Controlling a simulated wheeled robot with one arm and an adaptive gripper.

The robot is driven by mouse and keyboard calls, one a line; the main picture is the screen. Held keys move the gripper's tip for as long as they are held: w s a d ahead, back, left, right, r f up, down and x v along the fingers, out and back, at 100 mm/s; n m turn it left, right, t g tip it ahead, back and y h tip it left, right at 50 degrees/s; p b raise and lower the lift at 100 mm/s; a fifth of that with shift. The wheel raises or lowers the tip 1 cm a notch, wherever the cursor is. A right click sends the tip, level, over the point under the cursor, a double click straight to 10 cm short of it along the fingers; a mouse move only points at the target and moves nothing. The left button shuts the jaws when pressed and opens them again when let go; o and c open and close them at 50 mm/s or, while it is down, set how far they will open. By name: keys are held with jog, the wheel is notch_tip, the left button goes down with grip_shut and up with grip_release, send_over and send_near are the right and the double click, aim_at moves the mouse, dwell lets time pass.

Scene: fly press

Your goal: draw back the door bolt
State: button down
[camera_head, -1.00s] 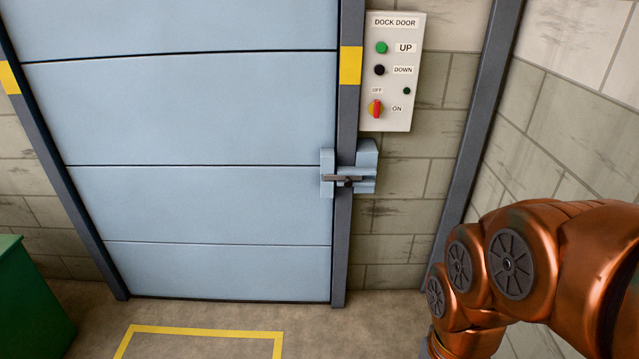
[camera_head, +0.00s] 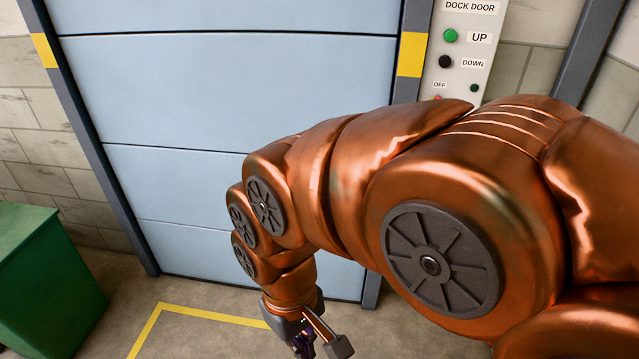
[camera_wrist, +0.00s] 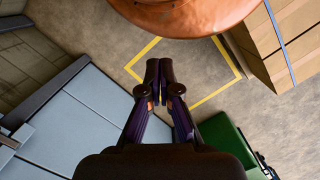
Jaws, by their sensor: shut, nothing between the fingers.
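The pale blue dock door (camera_head: 200,100) has a dark grey frame. In the head view my arm covers the place of the door bolt, so the bolt is hidden there. In the wrist view a small pale blue fitting (camera_wrist: 20,133) at the left edge, on the door frame, looks like part of the bolt; I cannot tell its position. My gripper (camera_wrist: 159,72) is shut and empty, over the floor and apart from the fitting. It also shows low in the head view (camera_head: 318,342), in front of the door's lower part.
The DOCK DOOR control panel (camera_head: 462,50) is on the wall right of the door, partly behind my arm. A green bin (camera_head: 45,265) stands at left. Yellow floor lines (camera_head: 215,316) lie before the door. A brown box (camera_wrist: 285,50) shows in the wrist view.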

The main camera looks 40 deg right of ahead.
jog(key=shift+w+a, duration=0.15)
jog(key=shift+w, duration=0.4)
